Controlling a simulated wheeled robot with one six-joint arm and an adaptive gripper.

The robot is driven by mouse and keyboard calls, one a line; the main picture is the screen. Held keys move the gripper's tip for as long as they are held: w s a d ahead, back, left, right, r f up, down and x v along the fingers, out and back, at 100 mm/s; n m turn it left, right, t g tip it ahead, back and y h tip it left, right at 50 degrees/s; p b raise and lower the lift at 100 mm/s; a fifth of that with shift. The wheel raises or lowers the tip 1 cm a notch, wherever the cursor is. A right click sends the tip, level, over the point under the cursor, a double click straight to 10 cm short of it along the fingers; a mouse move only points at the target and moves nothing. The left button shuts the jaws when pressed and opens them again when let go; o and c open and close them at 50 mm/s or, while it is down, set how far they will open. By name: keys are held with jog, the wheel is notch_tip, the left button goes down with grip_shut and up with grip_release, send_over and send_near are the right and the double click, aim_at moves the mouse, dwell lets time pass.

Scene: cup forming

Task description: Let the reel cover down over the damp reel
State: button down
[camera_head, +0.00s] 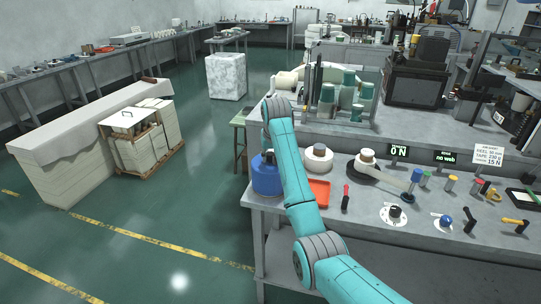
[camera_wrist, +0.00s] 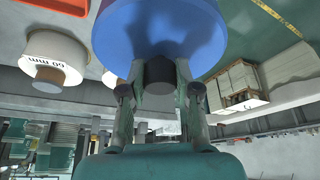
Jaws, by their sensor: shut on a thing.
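The blue reel cover (camera_head: 266,178) is at the bench's left end in the head view, left of my teal forearm. In the wrist view the blue cover (camera_wrist: 168,28) fills the top middle, with a dark knob (camera_wrist: 160,71) on it. My gripper (camera_wrist: 160,78) is shut on this knob, one finger on each side. My arm largely hides the gripper in the head view. The damp reel is not visible; I cannot tell whether it is under the cover, nor whether the cover touches the bench.
A white reel (camera_head: 318,158) stands right of my arm, by an orange tray (camera_head: 320,187); its 60 mm label shows in the wrist view (camera_wrist: 47,58). Open floor lies left.

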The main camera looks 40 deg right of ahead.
jog(key=shift+f, duration=0.6)
dwell(0.4)
jog(key=shift+c, duration=1.3)
grip_release()
jog(key=shift+r, duration=4)
jog(key=shift+s, duration=0.1)
